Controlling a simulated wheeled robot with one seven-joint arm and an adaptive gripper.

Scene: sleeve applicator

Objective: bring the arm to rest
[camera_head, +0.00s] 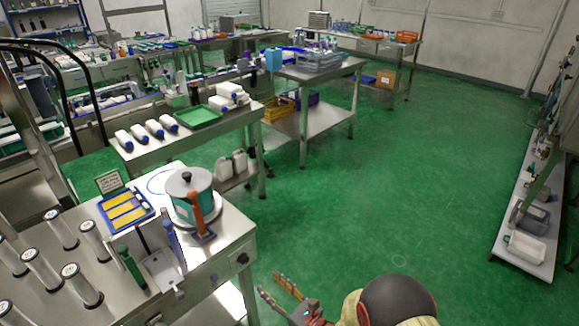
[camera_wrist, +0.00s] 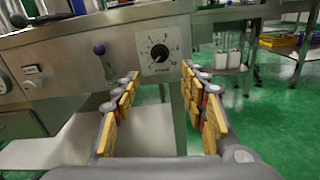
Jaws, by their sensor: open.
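My gripper (camera_head: 283,297) is at the bottom centre of the head view, over the green floor to the right of the steel workbench (camera_head: 222,250). Its two fingers with yellow pads are spread apart. In the wrist view my gripper (camera_wrist: 160,110) is open with nothing between the fingers. It faces the front panel of the bench, where a dial (camera_wrist: 159,52) and a purple-knobbed lever (camera_wrist: 100,50) show. A clear gap to the bench shows in the head view.
On the bench stand a teal pot with a steel lid (camera_head: 190,195), a blue tray with yellow pieces (camera_head: 126,208) and several silver cylinders. A further table (camera_head: 215,133) carries white bottles and a green tray. The green floor (camera_head: 390,190) right of the tables is clear.

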